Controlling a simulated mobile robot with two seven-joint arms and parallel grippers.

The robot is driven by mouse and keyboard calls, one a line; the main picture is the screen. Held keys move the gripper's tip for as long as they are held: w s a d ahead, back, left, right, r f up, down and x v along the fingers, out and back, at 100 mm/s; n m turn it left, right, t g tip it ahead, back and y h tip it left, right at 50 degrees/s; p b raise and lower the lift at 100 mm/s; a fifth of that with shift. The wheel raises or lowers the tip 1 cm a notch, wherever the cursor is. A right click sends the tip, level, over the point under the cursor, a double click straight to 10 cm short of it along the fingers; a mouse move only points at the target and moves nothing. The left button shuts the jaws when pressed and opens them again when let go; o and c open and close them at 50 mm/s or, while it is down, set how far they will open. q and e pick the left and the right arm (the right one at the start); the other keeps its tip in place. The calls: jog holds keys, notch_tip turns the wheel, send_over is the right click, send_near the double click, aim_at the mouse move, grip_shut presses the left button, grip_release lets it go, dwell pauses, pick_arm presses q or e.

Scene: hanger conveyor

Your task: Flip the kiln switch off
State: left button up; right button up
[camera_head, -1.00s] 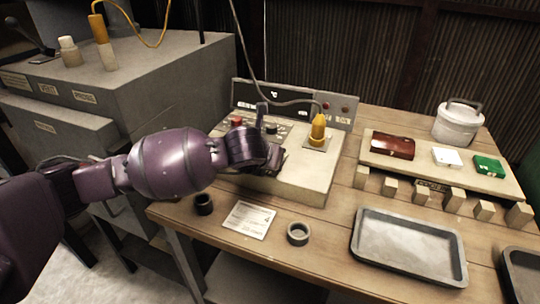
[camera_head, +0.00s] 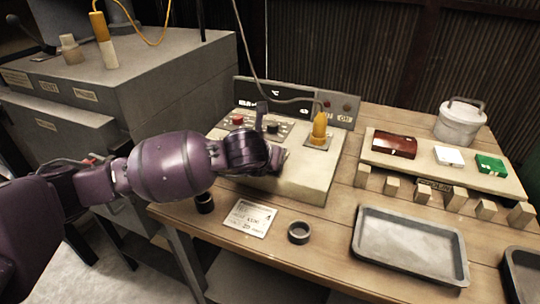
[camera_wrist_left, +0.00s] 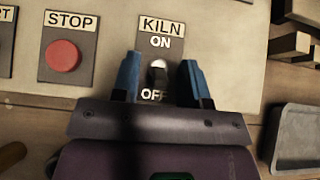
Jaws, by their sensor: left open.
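The kiln switch (camera_wrist_left: 157,72) shows in the left wrist view on a dark plate, with KILN and ON above it and OFF below. Its pale tip lies nearer ON, but I cannot tell its exact position. My left gripper (camera_wrist_left: 160,66) is open, with one blue finger on each side of the switch. Whether a finger touches it is not clear. In the head view my left gripper (camera_head: 268,158) is over the front of the control box (camera_head: 310,178), and it hides the switch there. My right gripper is not in view.
A red STOP button (camera_wrist_left: 62,56) is left of the switch. A yellow plug (camera_head: 319,128) with a cable stands on the control box. A card (camera_head: 249,218), dark rings and a grey tray (camera_head: 410,245) lie on the bench in front.

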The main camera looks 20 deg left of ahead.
pick_arm(q)
jog(key=p+v, duration=0.2)
jog(key=v, duration=0.8)
jog(key=shift+s+r, duration=0.25)
jog(key=shift+s, duration=0.05)
